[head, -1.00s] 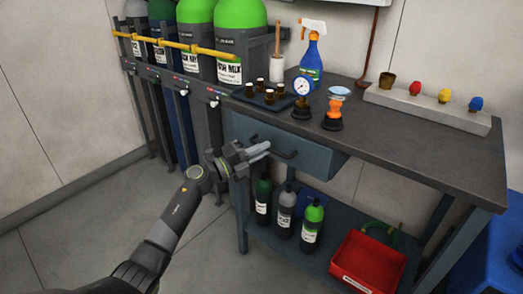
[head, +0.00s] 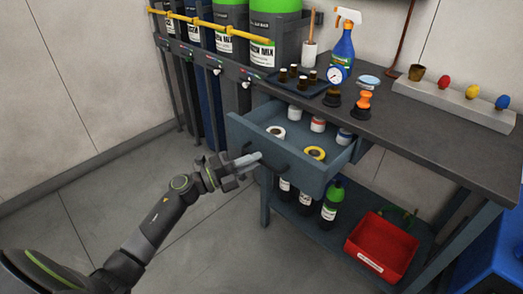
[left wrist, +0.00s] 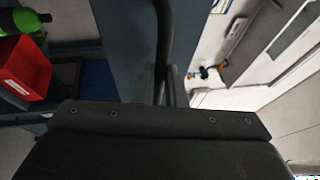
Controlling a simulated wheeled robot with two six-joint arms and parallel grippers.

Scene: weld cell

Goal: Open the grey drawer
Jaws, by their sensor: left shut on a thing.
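The grey drawer (head: 243,132) under the workbench stands open, pulled out towards me. White-and-yellow rolls and several small jars lie inside it. My left gripper (head: 256,159) is at the drawer front, shut on the dark bar handle (head: 284,169). In the left wrist view the handle (left wrist: 163,45) runs down to the gripper, beside the blue-grey drawer front (left wrist: 125,45). My right gripper is not in view.
The workbench top (head: 430,130) carries a spray bottle (head: 343,45), a gauge (head: 337,75) and a dark tray of small bottles. Bottles and a red bin (head: 382,245) sit on the lower shelf. The floor in front is clear.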

